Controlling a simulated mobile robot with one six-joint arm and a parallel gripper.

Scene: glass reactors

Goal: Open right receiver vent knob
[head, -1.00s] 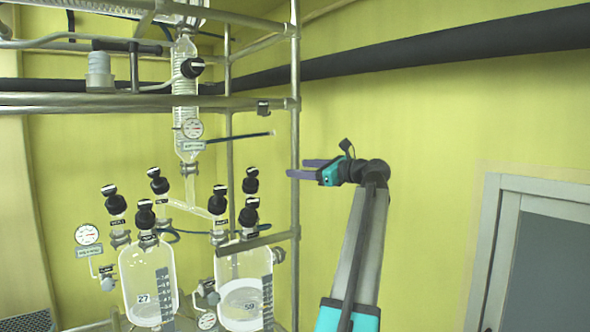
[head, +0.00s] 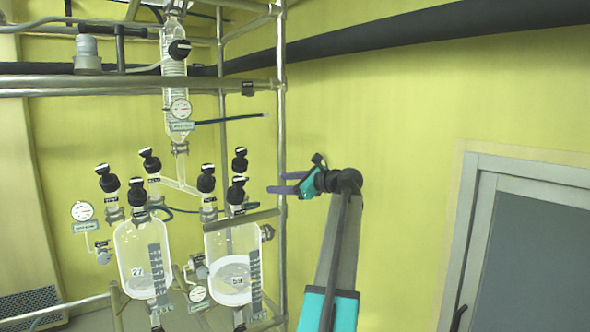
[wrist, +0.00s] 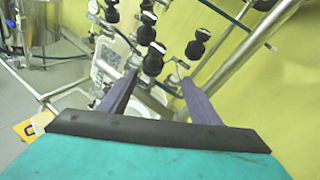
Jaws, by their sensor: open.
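The right receiver (head: 222,240) is a clear glass vessel with pale contents and a scale strip. Black knobs with white-marked tops stand above it: a left knob (head: 206,180), a rear knob (head: 240,160) and a front right knob (head: 236,192). Their labels are too small to read, so I cannot tell which is the vent. My gripper (head: 275,182) is open and empty, right of these knobs at about their height, with its purple fingers pointing left. In the wrist view, the gripper (wrist: 160,77) has black knobs (wrist: 152,60) beyond its fingertips, apparently not touching.
A vertical steel post (head: 281,130) of the frame stands by my fingertips. A short horizontal bar (head: 240,219) crosses the top of the right receiver. The left receiver (head: 133,255) stands beside it with its own knobs. The yellow wall on the right is clear up to a grey door (head: 530,260).

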